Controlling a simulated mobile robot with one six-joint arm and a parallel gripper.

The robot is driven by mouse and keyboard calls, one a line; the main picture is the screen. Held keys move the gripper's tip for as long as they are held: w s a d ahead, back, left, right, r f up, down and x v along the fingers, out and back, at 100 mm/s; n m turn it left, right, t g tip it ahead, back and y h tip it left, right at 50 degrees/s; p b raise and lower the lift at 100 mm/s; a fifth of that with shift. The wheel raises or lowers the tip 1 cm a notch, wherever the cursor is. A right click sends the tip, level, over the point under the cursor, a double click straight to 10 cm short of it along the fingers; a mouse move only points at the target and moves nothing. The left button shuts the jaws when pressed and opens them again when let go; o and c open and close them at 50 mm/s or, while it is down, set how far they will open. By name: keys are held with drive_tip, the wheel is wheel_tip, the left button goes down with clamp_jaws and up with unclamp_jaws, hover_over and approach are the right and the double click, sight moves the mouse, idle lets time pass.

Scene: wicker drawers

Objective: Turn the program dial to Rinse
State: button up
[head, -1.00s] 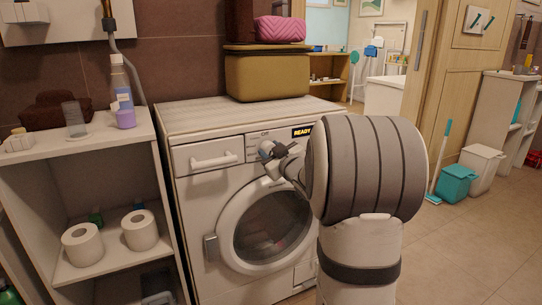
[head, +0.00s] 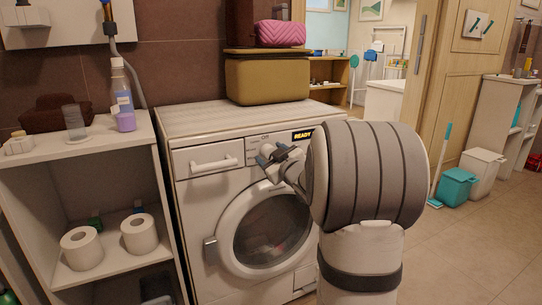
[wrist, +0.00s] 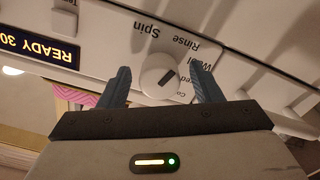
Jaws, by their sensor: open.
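The washing machine (head: 187,225) stands against the wall in the head view. Its program dial (wrist: 160,76) is a round white knob with a dark pointer mark, seen upside down in the wrist view. The labels Spin (wrist: 147,29), Rinse (wrist: 185,43) and Wool (wrist: 191,68) lie around it. The mark slants up and right, roughly toward Wool; its exact setting is hard to tell. My gripper (wrist: 163,78) is open, one finger on each side of the dial. Contact is not clear. In the head view my gripper (head: 266,157) is at the control panel, hiding the dial.
The lit READY display (head: 303,135) is beside the dial. A drawer handle (head: 213,163) and the round door (head: 272,235) are close to the gripper. A wicker basket (head: 266,80) sits on top of the machine. A white shelf (head: 75,150) stands at left; open floor lies right.

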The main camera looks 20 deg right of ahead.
drive_tip(key=shift+s+r, duration=0.1)
drive_tip(key=s+p, duration=0.2)
drive_tip(key=s, duration=0.5)
drive_tip(key=shift+s+d, duration=0.15)
drive_tip(key=shift+s, duration=0.15)
drive_tip(key=s+a+r+m+g+h+p, duration=0.2)
drive_tip(key=r+g+p, duration=0.1)
drive_tip(key=r+p, duration=0.4)
drive_tip(key=s+a+r+m+g+h+p, duration=0.25)
drive_tip(key=r+p, duration=0.25)
drive_tip(key=p, duration=0.4)
drive_tip(key=s+a+r+g+y+p, duration=0.1)
drive_tip(key=s+a+r+g+p, duration=0.2)
drive_tip(key=s+a+r+p, duration=0.1)
drive_tip(key=s+a+r+g+y+p, duration=0.1)
drive_tip(key=s+a+r+g+p, duration=0.2)
drive_tip(key=s+a+p, duration=0.3)
drive_tip(key=s+a+r+g+y+p, duration=0.2)
drive_tip(key=s+a+r+g+p, duration=0.2)
drive_tip(key=s+p, duration=0.6)
drive_tip(key=s+a+r+m, duration=0.1)
drive_tip(key=s, duration=0.1)
drive_tip(key=shift+s, duration=0.4)
